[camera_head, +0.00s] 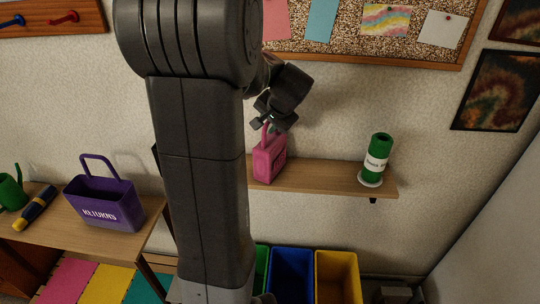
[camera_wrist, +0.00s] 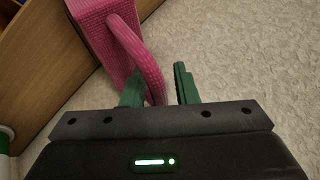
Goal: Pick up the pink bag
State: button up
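The pink bag (camera_head: 268,162) stands upright on the wooden wall shelf. Its arched handle points up towards my gripper (camera_head: 272,122), which is just above it. In the wrist view the textured pink bag (camera_wrist: 100,35) is at upper left, and its handle (camera_wrist: 150,62) curves down into the space between the two green fingers of my gripper (camera_wrist: 160,80). The fingers are apart, with a gap between the handle and the right finger. The handle is close to the left finger; whether they touch I cannot tell. My arm hides the shelf's left part in the head view.
A green canister (camera_head: 377,160) stands on the shelf (camera_head: 325,176), right of the bag. A purple basket (camera_head: 104,205) stands on the table at left. A corkboard (camera_head: 345,45) hangs above. Blue (camera_head: 291,275) and yellow (camera_head: 337,278) bins are below the shelf.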

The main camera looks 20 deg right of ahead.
grip_shut()
jog(key=shift+r, duration=0.1)
